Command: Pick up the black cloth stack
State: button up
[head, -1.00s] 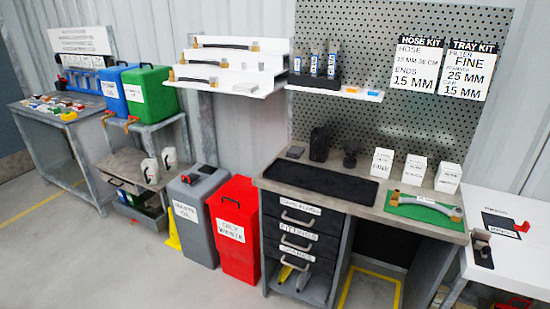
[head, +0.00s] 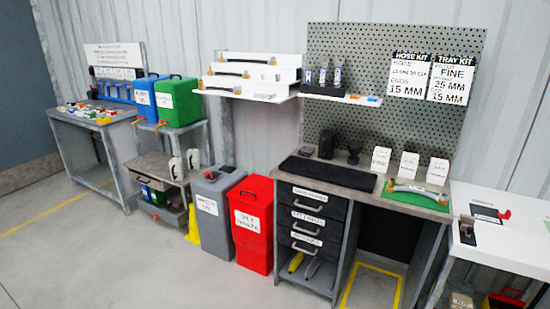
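A small, low dark grey block (head: 306,151) lies at the back left of the workbench top (head: 270,165), behind the black tray-like mat (head: 330,174). It may be the black cloth stack, but it is too small to be sure. A taller black box (head: 327,145) and a black rounded object (head: 354,154) stand to its right. My gripper is not in view.
The red bin (head: 252,222) and the grey bin (head: 216,208) stand left of the black drawers (head: 306,222). A white table (head: 515,235) is at right. A cart (head: 150,168) and another bench (head: 85,122) are at left. The front floor is clear.

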aim_at(307, 152)
jog(key=u, duration=0.3)
jog(key=k, duration=0.75)
jog(key=u, duration=1)
jog(key=i, duration=1.15)
jog(key=u, duration=0.25)
jog(key=i, duration=2.3)
jog(key=z, duration=0.9)
jog(key=i, duration=0.6)
jog(key=z, duration=0.2)
